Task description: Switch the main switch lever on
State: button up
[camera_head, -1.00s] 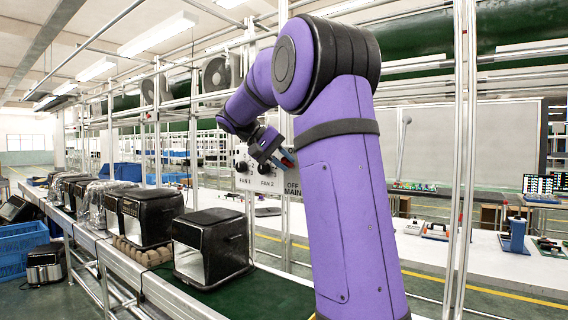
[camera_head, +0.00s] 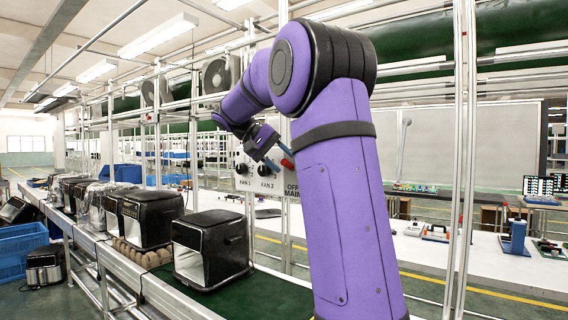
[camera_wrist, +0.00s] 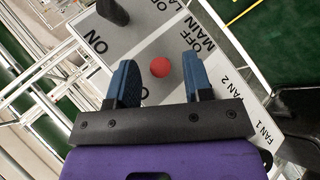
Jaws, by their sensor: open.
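The main switch lever shows as a red round knob (camera_wrist: 160,67) in the wrist view, between the "ON" and "OFF MAIN" labels and nearer "OFF MAIN". In the head view its red end (camera_head: 287,163) shows just above the "OFF MAIN" label. My gripper (camera_wrist: 159,62) is open, with one blue finger on each side of the knob in the picture. I cannot tell whether the fingers touch it or how deep they reach. In the head view my gripper (camera_head: 274,157) is right beside the red end. The lever's shaft is hidden.
The grey control panel (camera_head: 242,183) also carries black knobs for Fan 1 and Fan 2, and the wrist view shows part of another label. Metal posts (camera_head: 463,160) frame the panel. A conveyor with several black fryers (camera_head: 211,246) runs along the left.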

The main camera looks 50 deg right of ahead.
jog(key=v, duration=0.9)
jog(key=shift+a, duration=0.15)
jog(key=s+a+f+n+t+y, duration=0.7)
jog(key=s+a+f+n+t, duration=0.2)
jog(key=s+a+f, duration=1.3)
jog(key=s+a+t, duration=0.1)
jog(key=a+t, duration=0.1)
jog(key=shift+s+a+f+n+t, duration=0.2)
jog(key=shift+s+f+n+t, duration=0.1)
jog(key=shift+s+f+t, duration=0.1)
dwell(1.0)
